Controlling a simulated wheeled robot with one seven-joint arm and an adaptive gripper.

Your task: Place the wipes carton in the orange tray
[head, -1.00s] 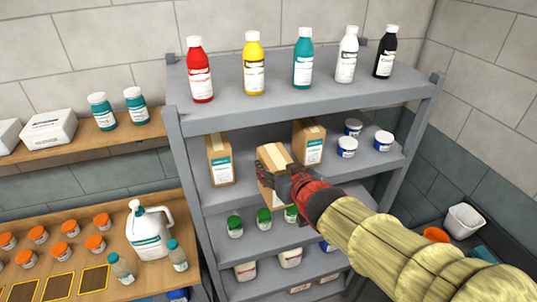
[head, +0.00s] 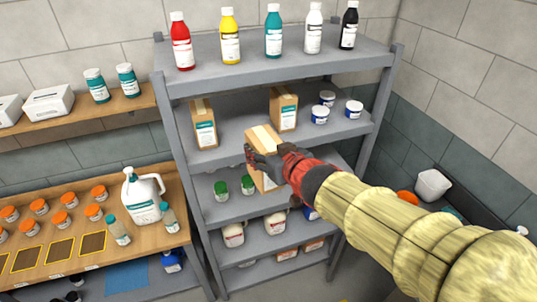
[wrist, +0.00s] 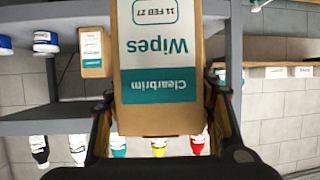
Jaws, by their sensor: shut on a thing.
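The wipes carton (head: 262,138) is a brown box with a pale tape strip on top. In the wrist view the carton (wrist: 165,60) shows a white and teal label reading "Clearbrim" and "Wipes", upside down in the picture. My gripper (head: 264,164) is shut on the carton, with a finger on each side in the wrist view. It holds the carton in front of the grey shelf unit, and its lower part is partly hidden by my gripper. An orange object (head: 407,197) shows partly behind my arm at the right; I cannot tell if it is the orange tray.
Two similar cartons, left (head: 204,124) and right (head: 283,109), stand on the grey shelf unit (head: 270,72) behind. Coloured bottles line its top. Blue-lidded tubs (head: 320,115) and green-lidded jars (head: 221,190) are near. A wooden counter (head: 75,265) with orange-lidded jars is left.

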